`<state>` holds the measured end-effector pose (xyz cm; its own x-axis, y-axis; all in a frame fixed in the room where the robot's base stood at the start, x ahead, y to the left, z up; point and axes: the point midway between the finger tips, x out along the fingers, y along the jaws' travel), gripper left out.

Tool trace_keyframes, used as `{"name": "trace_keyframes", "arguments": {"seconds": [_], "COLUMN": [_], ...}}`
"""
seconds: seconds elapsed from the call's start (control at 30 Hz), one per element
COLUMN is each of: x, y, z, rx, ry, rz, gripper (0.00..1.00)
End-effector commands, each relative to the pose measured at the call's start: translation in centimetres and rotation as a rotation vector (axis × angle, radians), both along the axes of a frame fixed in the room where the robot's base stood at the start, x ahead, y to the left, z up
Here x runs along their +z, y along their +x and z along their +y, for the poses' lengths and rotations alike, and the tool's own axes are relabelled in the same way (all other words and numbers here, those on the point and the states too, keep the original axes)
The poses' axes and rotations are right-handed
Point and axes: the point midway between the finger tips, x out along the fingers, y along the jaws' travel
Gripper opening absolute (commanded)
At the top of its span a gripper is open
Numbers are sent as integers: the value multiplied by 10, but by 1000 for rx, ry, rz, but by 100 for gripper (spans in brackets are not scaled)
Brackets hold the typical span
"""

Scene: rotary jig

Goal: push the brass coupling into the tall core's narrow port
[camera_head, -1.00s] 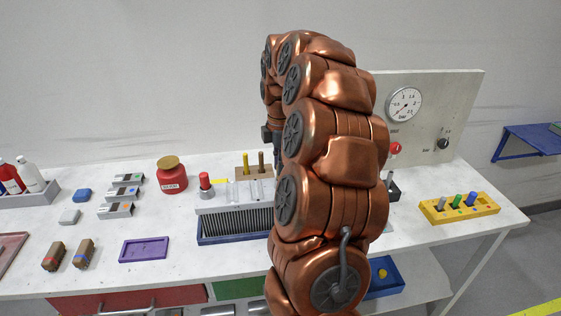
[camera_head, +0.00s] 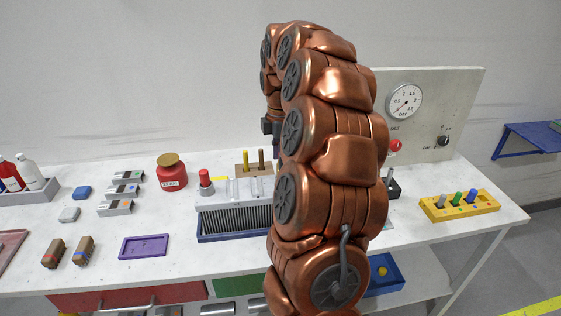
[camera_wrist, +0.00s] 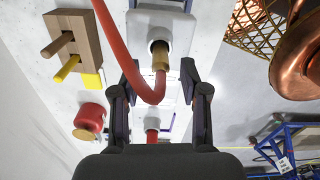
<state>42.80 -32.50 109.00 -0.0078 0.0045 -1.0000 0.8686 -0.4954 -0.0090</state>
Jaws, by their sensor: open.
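The brass coupling (camera_wrist: 160,57) is on the end of a red hose (camera_wrist: 134,72), which loops between my fingers in the wrist view. The coupling's far end is at the dark round mouth of a white block (camera_wrist: 180,38), which looks like the tall core. I cannot tell how deep it sits in the port. My gripper (camera_wrist: 160,69) is open, with one finger on each side of the coupling and a gap on both sides. In the head view my arm hides the coupling and the port.
A wooden block (camera_head: 241,170) with pegs and a red jar (camera_head: 171,176) stand nearby. A finned grey unit (camera_head: 236,215) is in front. A gauge panel (camera_head: 440,110) stands at the back right, and a yellow peg rack (camera_head: 432,212) at right. The bench's front left holds a purple tray (camera_head: 122,247).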

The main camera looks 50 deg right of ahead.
Motion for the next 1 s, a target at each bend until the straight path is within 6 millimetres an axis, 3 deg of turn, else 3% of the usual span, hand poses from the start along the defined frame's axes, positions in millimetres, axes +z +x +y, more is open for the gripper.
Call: {"name": "trace_keyframes", "arguments": {"seconds": [0.6, 1.0], "x": [69, 99], "y": [1, 1], "z": [-1, -1], "rx": [-1, -2], "ry": [-2, 0], "rz": [-4, -2], "gripper": [45, 45]}}
